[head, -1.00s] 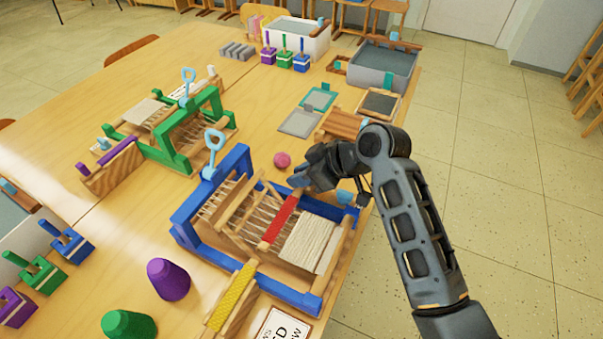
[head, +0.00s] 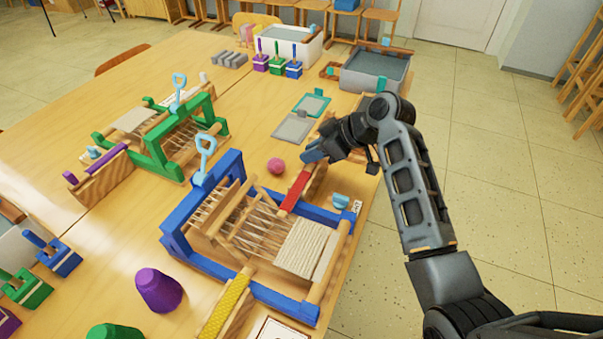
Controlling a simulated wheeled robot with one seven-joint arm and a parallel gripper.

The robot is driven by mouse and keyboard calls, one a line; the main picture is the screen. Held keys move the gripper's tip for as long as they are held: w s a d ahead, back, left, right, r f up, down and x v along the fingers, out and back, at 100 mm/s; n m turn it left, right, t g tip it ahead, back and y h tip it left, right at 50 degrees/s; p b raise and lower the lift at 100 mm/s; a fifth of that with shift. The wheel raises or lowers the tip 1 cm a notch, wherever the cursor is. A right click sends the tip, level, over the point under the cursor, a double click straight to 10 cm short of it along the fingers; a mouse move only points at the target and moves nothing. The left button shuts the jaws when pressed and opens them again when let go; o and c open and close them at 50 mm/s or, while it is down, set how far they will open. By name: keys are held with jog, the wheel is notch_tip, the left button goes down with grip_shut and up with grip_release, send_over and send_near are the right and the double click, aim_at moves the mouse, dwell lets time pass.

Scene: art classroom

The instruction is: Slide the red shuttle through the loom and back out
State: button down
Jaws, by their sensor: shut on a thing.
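The blue loom (head: 184,217) stands on the table with pale warp threads and a woven cream strip (head: 300,250) at its right end. The red shuttle (head: 297,188) is a long flat bar sloping across the loom's far side rail. Most of it lies beyond the rail; its near end is at the rail, and I cannot tell whether the tip is still between the threads. My gripper (head: 313,160) is shut on the shuttle's far end, beyond the loom. The fingertips are partly hidden by the hand.
A wooden holder (head: 318,184) sits beside the shuttle. A pink ball (head: 275,166) lies left of my gripper. A yellow shuttle (head: 222,305) rests at the loom's near side. A green loom (head: 150,155) stands to the left. A light blue handle (head: 205,150) rises from the blue loom.

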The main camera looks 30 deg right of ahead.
jog(key=w+d, duration=0.1)
jog(key=w+d+b, duration=0.1)
jog(key=d, duration=0.1)
jog(key=shift+w+d+f, duration=0.1)
jog(key=shift+w+d, duration=0.25)
jog(key=shift+d, duration=0.05)
jog(key=c, duration=1.1)
grip_release()
jog(key=shift+d, duration=0.1)
jog(key=v, duration=0.8)
